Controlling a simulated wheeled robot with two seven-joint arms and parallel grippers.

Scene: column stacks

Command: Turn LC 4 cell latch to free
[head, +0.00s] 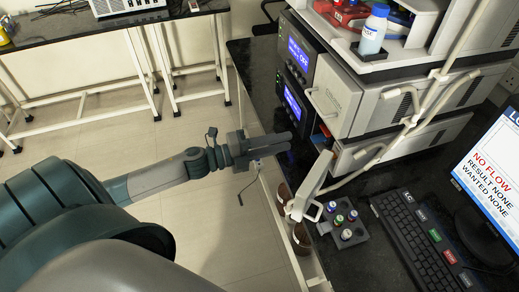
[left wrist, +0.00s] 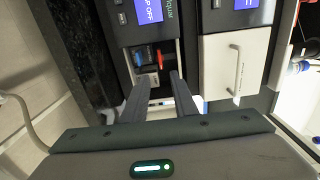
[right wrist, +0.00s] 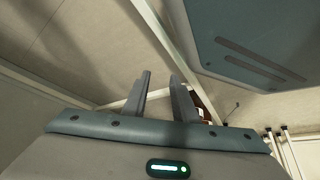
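In the left wrist view a small open bay in the instrument column holds a blue part (left wrist: 142,55) and a small red lever (left wrist: 159,60), which may be the cell latch; no LC 4 label is readable. A bit of the bay shows orange and blue in the head view (head: 322,137). My left gripper (head: 288,139) is in front of the column, left of the bay. In the left wrist view its fingers (left wrist: 159,79) are apart and empty, pointing at the bay. My right gripper (right wrist: 159,76) is open and empty in the right wrist view, with floor and a white frame beyond.
Blue displays (head: 292,103) sit on the column's front. A white door with a handle (left wrist: 236,68) is beside the bay. A vial rack (head: 343,232), brown bottles (head: 301,238), keyboard (head: 420,235) and a monitor reading NO FLOW (head: 492,170) share the dark bench.

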